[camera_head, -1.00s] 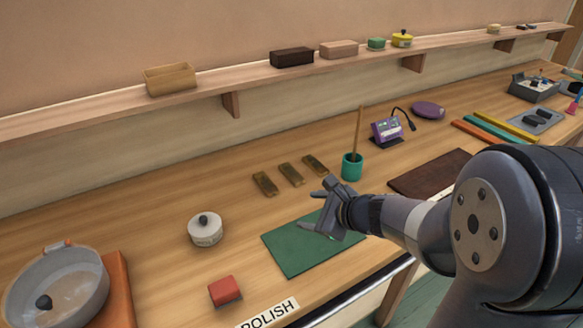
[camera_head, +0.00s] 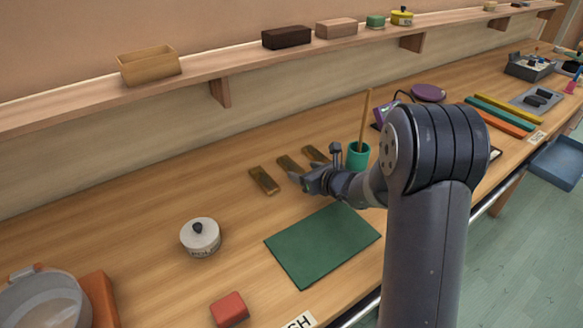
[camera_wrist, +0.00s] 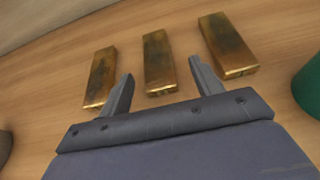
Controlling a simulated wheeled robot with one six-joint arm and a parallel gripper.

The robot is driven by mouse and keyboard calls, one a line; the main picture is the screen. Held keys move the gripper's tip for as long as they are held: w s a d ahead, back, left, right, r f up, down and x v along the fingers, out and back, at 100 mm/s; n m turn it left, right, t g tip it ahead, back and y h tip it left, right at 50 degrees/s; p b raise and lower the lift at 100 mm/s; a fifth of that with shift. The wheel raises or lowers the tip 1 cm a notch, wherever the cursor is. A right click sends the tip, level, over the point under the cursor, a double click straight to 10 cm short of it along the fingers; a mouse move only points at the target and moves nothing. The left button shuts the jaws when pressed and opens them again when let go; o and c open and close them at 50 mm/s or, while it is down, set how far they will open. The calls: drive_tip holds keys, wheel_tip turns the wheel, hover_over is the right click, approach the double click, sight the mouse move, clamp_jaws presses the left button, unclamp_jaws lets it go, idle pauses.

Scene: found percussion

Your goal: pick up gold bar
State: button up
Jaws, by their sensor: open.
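Three gold bars with dark tarnish lie side by side on the wooden workbench. The left bar (camera_head: 264,181) also shows in the wrist view (camera_wrist: 101,78), as do the middle bar (camera_wrist: 158,62) and the right bar (camera_wrist: 228,45). My gripper (camera_head: 306,181) is open and empty, close to the near ends of the bars. In the wrist view its fingertips (camera_wrist: 160,78) point at the bars, with the middle bar lying ahead between them. In the head view my gripper partly hides the middle and right bars.
A teal cup (camera_head: 357,155) with a stick stands right of the bars, close to my arm. A green mat (camera_head: 322,243) lies in front. A white lidded pot (camera_head: 200,238) and red block (camera_head: 229,309) are at left. A shelf (camera_head: 215,80) runs along the wall.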

sight(291, 165)
drive_tip(key=shift+a+p+x, duration=0.25)
drive_tip(key=shift+p+x, duration=0.3)
drive_tip(key=shift+x, duration=2)
drive_tip(key=shift+s+r, duration=0.1)
drive_tip(key=shift+c, duration=0.5)
clamp_jaws()
drive_tip(key=shift+r, duration=0.15)
